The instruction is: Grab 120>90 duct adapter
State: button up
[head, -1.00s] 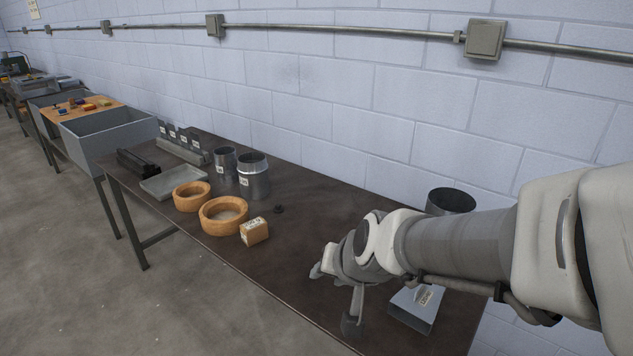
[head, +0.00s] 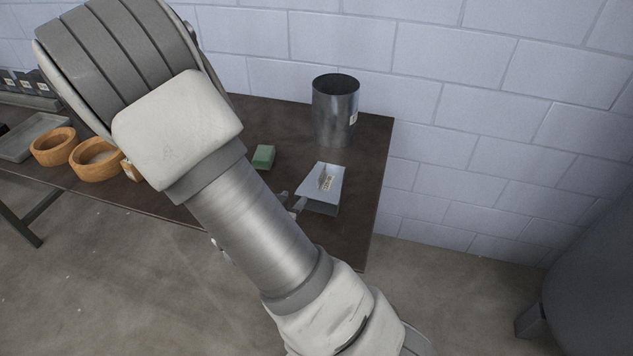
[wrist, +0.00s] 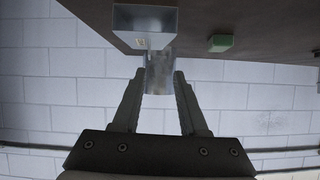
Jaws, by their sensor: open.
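The labels are too small to read, so I cannot tell which piece is the 120>90 adapter. A tall grey metal cylinder (head: 336,110) with a small label stands upright at the table's back right. A flared sheet-metal piece (head: 323,185) with a label lies in front of it. In the wrist view, my gripper (wrist: 159,74) is open, with nothing held. The metal cylinder (wrist: 159,75) appears beyond and between the fingertips, and the flared piece (wrist: 146,24) above them. In the head view my arm hides most of the gripper. The smaller metal cylinders seen earlier are hidden.
A green block (head: 264,157) lies on the dark table (head: 360,145), left of the flared piece. A brick wall runs behind. A large dark drum (head: 600,270) stands on the floor at right.

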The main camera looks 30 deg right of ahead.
jog(key=d+h, duration=0.1)
jog(key=d, duration=0.1)
jog(key=b, duration=1)
send_near(321, 172)
jog(key=x, duration=1)
jog(key=shift+w+d+f, duration=0.1)
jog(key=shift+w+f, duration=0.1)
jog(key=shift+f, duration=0.1)
grip_shut()
jog(key=shift+r, duration=0.1)
dwell(0.5)
